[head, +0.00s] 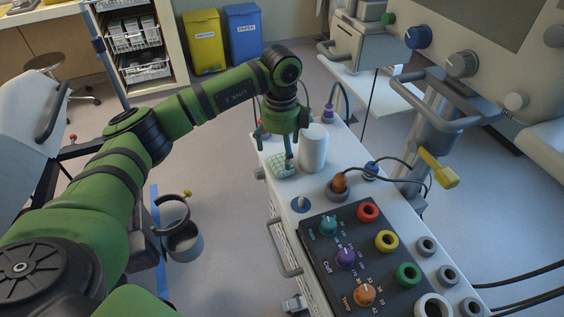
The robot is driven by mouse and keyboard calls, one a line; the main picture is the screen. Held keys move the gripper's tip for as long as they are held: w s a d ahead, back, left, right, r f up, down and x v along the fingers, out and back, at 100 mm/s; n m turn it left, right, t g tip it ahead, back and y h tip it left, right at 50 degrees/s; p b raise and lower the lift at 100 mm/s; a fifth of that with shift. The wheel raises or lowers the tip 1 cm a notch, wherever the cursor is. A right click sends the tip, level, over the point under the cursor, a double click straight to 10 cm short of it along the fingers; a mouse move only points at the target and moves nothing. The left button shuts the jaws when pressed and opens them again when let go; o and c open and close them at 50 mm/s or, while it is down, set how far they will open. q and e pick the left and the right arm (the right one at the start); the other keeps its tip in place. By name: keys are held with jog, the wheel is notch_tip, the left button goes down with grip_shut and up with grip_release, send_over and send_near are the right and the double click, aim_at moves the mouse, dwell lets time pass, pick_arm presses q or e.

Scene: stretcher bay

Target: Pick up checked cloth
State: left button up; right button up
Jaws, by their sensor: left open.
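The checked cloth (279,168), green and white, lies bunched on the white cart top (312,188) near its left edge. My left arm reaches in from the left, and its green gripper (275,152) points down over the cloth. The gripper is open. One finger is at the cloth's far left side and the other is at its right side. Whether the fingers touch the cloth cannot be told. The gripper hides part of the cloth's far side. My right gripper is not in view.
A white cylinder (314,150) stands close to the right of the gripper. A dark panel with coloured knobs and sockets (325,270) fills the cart's front. A grey pole with a handle (428,130) rises at the right.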

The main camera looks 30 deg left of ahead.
aim_at(282, 162)
pick_arm(q)
notch_tip(282, 162, down, 4)
jog(key=shift+w+r+p, duration=0.1)
jog(key=shift+r+p, duration=0.1)
jog(key=shift+p, duration=0.3)
jog(key=shift+f, duration=0.2)
jog(key=c, duration=1.1)
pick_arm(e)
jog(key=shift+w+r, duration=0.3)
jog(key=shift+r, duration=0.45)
